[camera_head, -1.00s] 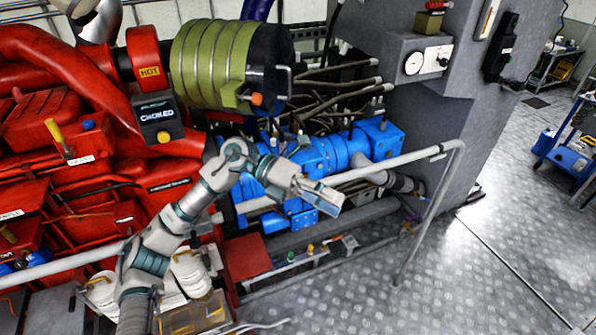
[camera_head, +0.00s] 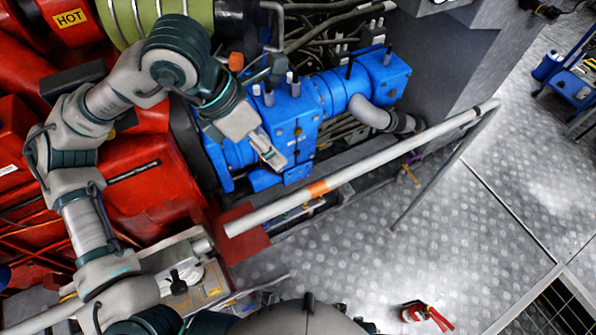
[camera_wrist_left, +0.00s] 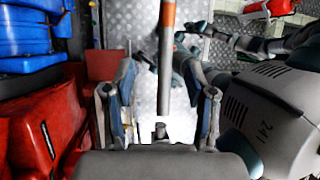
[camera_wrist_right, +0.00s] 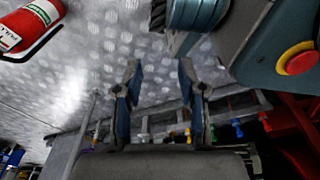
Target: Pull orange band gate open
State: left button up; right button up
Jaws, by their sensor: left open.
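The gate is a pale rail with an orange band (camera_head: 318,188), running from a free end at lower left up to a post at right. The band also shows in the left wrist view (camera_wrist_left: 168,14). My left gripper (camera_head: 270,154) is open, above the blue pump and up-left of the band, and grips nothing. In the left wrist view the rail lies between its spread fingers, its free end near the palm; whether they touch cannot be told.
Blue hydraulic machinery (camera_head: 300,118) and the red engine (camera_head: 140,185) stand behind the rail. A grey cabinet (camera_head: 455,60) is at upper right. A fire extinguisher (camera_head: 427,314) is on the floor near my body. The metal floor (camera_head: 450,225) right of the gate is clear.

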pick_arm(q)
send_near(313, 186)
jog(key=d+f, duration=0.4)
jog(key=shift+w, duration=0.15)
jog(key=f, duration=0.3)
jog(key=shift+w+a+b, duration=0.1)
jog(key=shift+a+b, duration=0.2)
jog(key=shift+a, duration=0.1)
notch_tip(313, 186, down, 2)
jog(key=shift+w+f, duration=0.1)
jog(key=shift+f, duration=0.1)
jog(key=shift+d, duration=1.5)
jog(key=c, duration=0.6)
jog(key=shift+w+a, duration=0.1)
jog(key=shift+a, duration=0.15)
jog(key=c, duration=0.4)
jog(key=shift+w+a, duration=0.1)
jog(key=shift+a, duration=0.5)
grip_shut()
jog(key=shift+d, duration=0.1)
pick_arm(e)
jog(key=shift+w+d+r, duration=0.35)
jog(key=shift+w+d, duration=0.45)
jog(key=shift+d, duration=0.05)
